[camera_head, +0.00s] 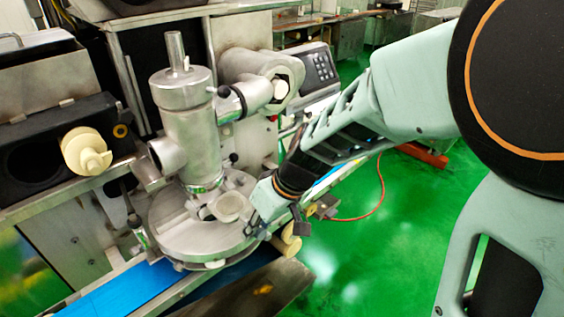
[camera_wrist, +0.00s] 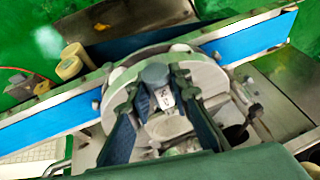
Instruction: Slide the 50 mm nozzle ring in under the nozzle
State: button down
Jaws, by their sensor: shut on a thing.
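The machine's upright steel cylinder (camera_head: 191,135) stands above a round steel plate (camera_head: 168,222); its lower end forms the nozzle (camera_head: 203,181). A pale round piece, apparently the 50 mm nozzle ring (camera_head: 229,206), is over the plate, just right of and slightly below the nozzle end. My gripper (camera_head: 254,214) reaches in from the right and is shut on it. In the wrist view my gripper's two dark fingers (camera_wrist: 156,86) flank a grey rounded part and a small white label with print (camera_wrist: 165,98). The exact contact and any gap to the nozzle cannot be told.
A blue conveyor belt (camera_head: 122,291) runs below the plate. Cream rollers (camera_head: 289,241) sit right of the plate. A control panel (camera_head: 320,68) stands behind, and a cream knob (camera_head: 86,152) projects at the left. The green floor at right is mostly open, with a red hose (camera_head: 376,203).

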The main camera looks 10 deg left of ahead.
aim_at(224, 200)
jog(key=shift+s+d+b, duration=0.1)
jog(key=shift+d+b, duration=0.05)
jog(key=shift+b, duration=0.25)
jog(key=shift+r, duration=0.1)
jog(key=shift+w+a, duration=1.6)
jog(key=shift+a, duration=0.3)
jog(key=shift+w+a+p, duration=0.5)
jog(key=shift+w+a, duration=0.8)
jog(key=shift+a, duration=0.2)
jog(key=shift+w+a+p, duration=0.5)
jog(key=shift+w+a, duration=0.8)
jog(key=shift+a, duration=0.2)
jog(key=shift+r, duration=0.1)
jog(key=c, duration=1.9)
grip_release()
jog(key=o, duration=0.4)
jog(key=shift+s, duration=0.1)
